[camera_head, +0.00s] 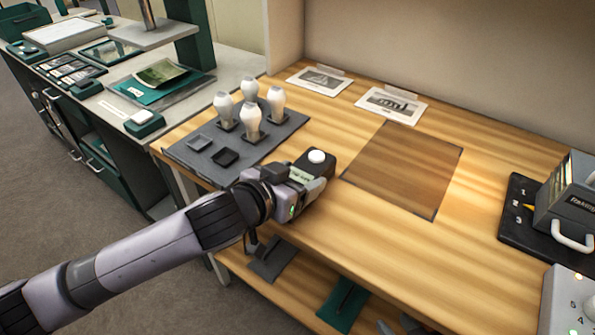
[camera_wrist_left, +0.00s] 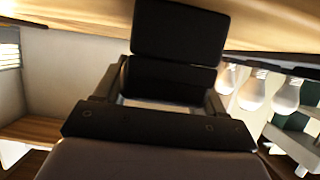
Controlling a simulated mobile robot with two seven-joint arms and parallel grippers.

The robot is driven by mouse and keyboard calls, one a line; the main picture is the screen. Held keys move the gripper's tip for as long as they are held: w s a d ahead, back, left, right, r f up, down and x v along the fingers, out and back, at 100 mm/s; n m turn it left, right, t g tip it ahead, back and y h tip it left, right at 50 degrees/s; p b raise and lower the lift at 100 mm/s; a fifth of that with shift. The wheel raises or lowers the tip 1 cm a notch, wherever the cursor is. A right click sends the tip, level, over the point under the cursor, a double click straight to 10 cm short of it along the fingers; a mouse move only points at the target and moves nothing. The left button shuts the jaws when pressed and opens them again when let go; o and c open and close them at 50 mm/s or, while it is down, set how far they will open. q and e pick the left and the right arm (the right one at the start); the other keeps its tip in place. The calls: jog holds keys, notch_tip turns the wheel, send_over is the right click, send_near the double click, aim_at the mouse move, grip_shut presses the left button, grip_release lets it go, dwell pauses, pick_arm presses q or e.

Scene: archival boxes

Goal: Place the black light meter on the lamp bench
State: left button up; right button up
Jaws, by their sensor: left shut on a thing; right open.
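The black light meter (camera_head: 326,165), a small dark box with a white dome on top, is upright in my left gripper (camera_head: 312,182). The gripper is shut on it from the near side, over the lamp bench (camera_head: 290,228). I cannot tell whether the meter touches the wood. It lies between the grey bulb mat and a darker brown rectangle (camera_head: 405,168) inset in the bench top. In the left wrist view, a black block (camera_wrist_left: 180,32), which looks like the meter, is beyond the dark fingers, close to the wood. My right gripper is not in view.
Several white bulbs (camera_head: 252,122) stand on a grey mat (camera_head: 200,165) left of the gripper. Two picture cards (camera_head: 391,105) lie at the back. A grey device (camera_head: 570,205) on a black numbered base stands at right. The brown rectangle is empty.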

pick_arm(q)
jog(key=o, duration=1.1)
jog(key=shift+f, duration=0.15)
jog(key=shift+o, duration=0.2)
